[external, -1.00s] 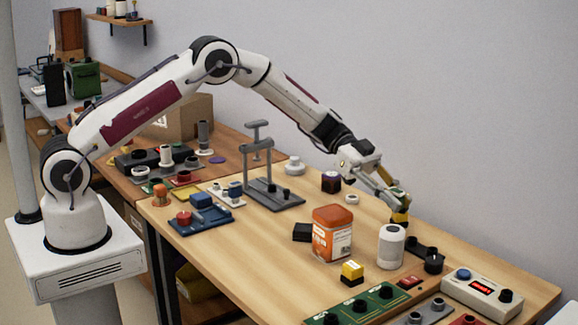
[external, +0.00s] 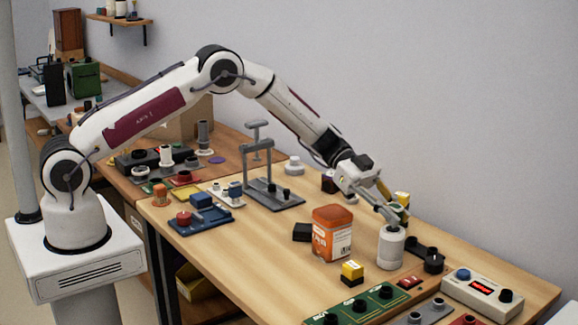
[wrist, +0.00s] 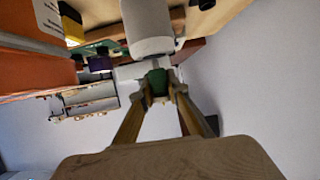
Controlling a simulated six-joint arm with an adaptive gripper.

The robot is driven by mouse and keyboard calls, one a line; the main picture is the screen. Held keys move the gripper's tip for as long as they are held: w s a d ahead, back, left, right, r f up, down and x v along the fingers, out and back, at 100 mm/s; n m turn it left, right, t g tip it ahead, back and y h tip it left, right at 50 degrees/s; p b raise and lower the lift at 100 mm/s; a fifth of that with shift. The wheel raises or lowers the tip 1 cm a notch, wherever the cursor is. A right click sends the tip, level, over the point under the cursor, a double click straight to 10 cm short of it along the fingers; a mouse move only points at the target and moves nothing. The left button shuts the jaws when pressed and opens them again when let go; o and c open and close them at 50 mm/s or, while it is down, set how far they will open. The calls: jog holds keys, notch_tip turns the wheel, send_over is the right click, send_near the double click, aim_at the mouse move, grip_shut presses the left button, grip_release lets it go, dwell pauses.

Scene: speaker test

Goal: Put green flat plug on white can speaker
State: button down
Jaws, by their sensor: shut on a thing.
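The white can speaker (external: 391,249) stands upright on the wooden table, right of an orange canister. My gripper (external: 394,221) is at the top of the can in the external view, angled down from the left. In the wrist view my gripper's fingertips (wrist: 160,90) are closed on the small green flat plug (wrist: 157,80), and the white can (wrist: 147,25) shows just beyond it. The fingers cover part of the plug. In the external view the plug cannot be made out clearly, and I cannot tell whether it touches the can.
The orange canister (external: 332,235) stands close to the can's left. A yellow block (external: 352,270) is in front and a black knobbed part (external: 432,262) at right. A control box (external: 482,291) and green board (external: 358,305) line the front. A grey press stand (external: 272,195) is behind left.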

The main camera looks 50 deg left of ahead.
jog(key=shift+f, duration=0.1)
jog(key=c, duration=2)
grip_release()
jog(key=shift+o, duration=0.2)
jog(key=shift+a+r, duration=0.4)
jog(key=shift+a, duration=0.1)
jog(key=v, duration=1.1)
jog(key=shift+r, duration=0.1)
